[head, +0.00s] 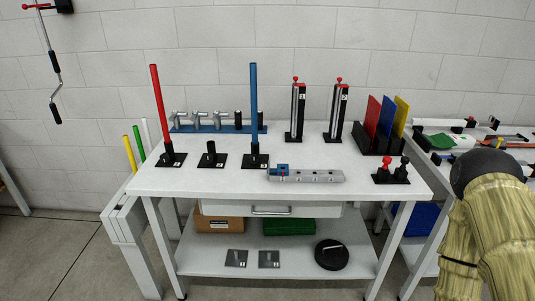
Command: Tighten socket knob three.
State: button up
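A blue rail (202,130) lies along the back left of the white workbench. Several silver cross-handled knobs (200,121) stand in a row on it, with dark cylinders at its right end. A silver bar (315,176) with a blue block (279,170) at its left end and a row of small studs or holes lies near the front edge. No number is readable on the knobs or the bar, so I cannot tell which is knob three. My arm, in a yellowish sleeve, shows at the right; my gripper is not in view.
A red rod (159,108) and a blue rod (253,108) stand upright on black bases. Two black-and-silver columns (297,112) (338,110) and coloured plates (387,117) stand at back right. Small red and black knobs (390,171) sit front right.

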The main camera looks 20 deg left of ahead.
aim_at(254, 159)
jog(key=i, duration=0.2)
jog(key=u, duration=0.85)
